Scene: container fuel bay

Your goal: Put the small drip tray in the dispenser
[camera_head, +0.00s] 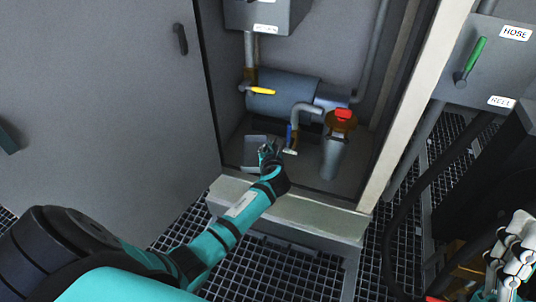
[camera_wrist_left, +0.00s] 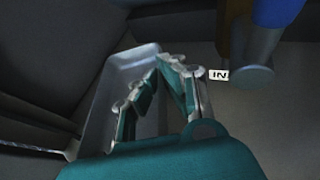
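The small drip tray (camera_head: 254,140) is a shallow grey tray at the left of the cabinet floor, inside the open dispenser (camera_head: 230,177). In the left wrist view the tray (camera_wrist_left: 125,62) looks roughly level; whether it rests on the floor is unclear. My left gripper (camera_head: 268,149) is at the tray's right side. In the left wrist view the left gripper (camera_wrist_left: 158,68) has a finger on each side of the tray's right wall, with the tips close together on it. My right gripper (camera_head: 513,255) is at the lower right, away from the tray, its fingers partly cut off.
A blue-grey cylinder (camera_head: 284,96) with a yellow lever (camera_head: 262,90) lies behind. A pipe with a blue handle and an "IN" label (camera_wrist_left: 219,75) stands right of the tray. The cabinet door (camera_head: 110,110) is open.

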